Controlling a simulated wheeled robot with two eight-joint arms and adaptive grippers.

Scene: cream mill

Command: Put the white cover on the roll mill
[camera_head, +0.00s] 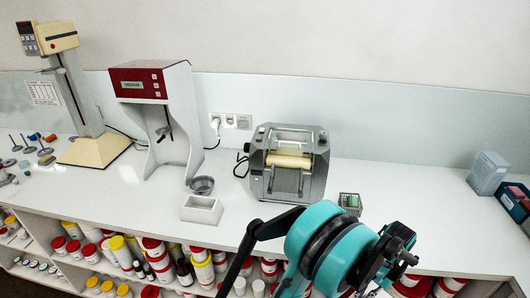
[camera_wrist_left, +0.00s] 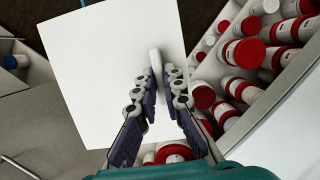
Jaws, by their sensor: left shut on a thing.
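The white cover (camera_wrist_left: 95,65) is a flat, pale panel in the left wrist view. A raised white grip (camera_wrist_left: 155,62) on it sits between the fingers of my left gripper (camera_wrist_left: 156,80), which is shut on it. The cover is not clearly visible in the head view. The roll mill (camera_head: 290,160) stands on the white counter right of centre in the head view, its cream roller uncovered on top. My teal arm section is in front of it, at the bottom of the view. My right gripper is not seen.
A white tray (camera_head: 202,212) and a dark bowl (camera_head: 202,185) are left of the mill. A red-topped machine (camera_head: 140,85) stands behind them. A small green-filled holder (camera_head: 350,202) is to the mill's right. Shelves of red-lidded jars (camera_head: 150,245) run below the counter. The counter's right side is largely clear.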

